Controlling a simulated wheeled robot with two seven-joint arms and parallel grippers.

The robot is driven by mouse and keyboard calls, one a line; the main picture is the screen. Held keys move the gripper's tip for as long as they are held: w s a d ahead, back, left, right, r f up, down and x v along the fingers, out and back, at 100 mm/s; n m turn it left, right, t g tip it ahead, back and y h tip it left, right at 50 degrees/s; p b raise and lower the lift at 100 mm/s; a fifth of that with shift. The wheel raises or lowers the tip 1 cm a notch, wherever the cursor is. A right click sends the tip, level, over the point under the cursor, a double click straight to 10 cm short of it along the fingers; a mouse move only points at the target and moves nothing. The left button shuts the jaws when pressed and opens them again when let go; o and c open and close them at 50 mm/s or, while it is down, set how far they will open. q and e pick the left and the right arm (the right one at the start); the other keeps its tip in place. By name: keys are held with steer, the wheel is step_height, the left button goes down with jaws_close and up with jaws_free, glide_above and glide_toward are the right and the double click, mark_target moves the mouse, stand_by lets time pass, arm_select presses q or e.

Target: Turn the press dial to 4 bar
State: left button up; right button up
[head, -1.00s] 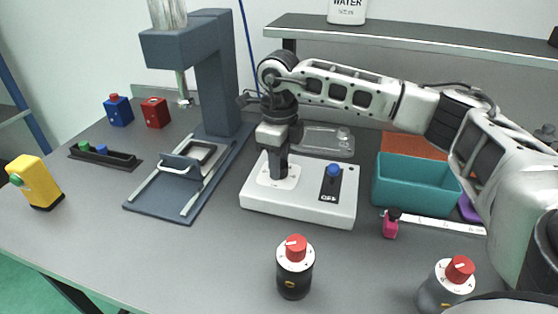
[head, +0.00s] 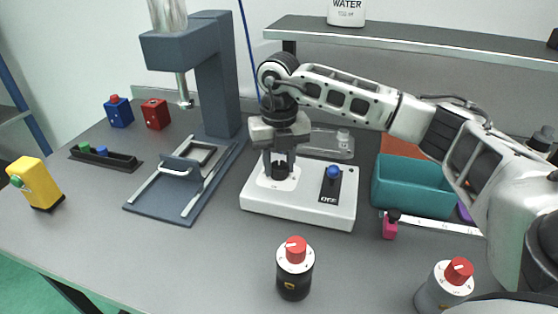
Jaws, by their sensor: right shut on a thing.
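A dark dial knob (head: 280,174) stands on a white round-marked plate at the box's left side. My right gripper (head: 280,163) points down from above and is shut on this knob. The fingers and knob hide most of the dial's marks, so I cannot read its setting. A blue knob (head: 333,172) sits on a dark OFF panel at the box's right side. My left gripper is not in view.
Two red-topped cylinders, one black (head: 295,272) and one grey (head: 442,290), stand at the front. A teal bin (head: 410,190), a pink bottle (head: 390,226) and a clear tray (head: 327,145) are nearby. A yellow block (head: 38,182) stands far left.

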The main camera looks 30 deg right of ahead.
steer(key=m+p, duration=0.1)
steer(key=m, duration=0.5)
steer(key=shift+r, duration=0.1)
steer(key=shift+m, duration=1.3)
steer(key=shift+w, duration=0.1)
steer(key=o, duration=1)
steer(key=shift+c, duration=0.2)
step_height(320, 180, up, 10)
step_height(320, 180, up, 6)
glide_above(279, 165)
steer(key=shift+p, duration=0.35)
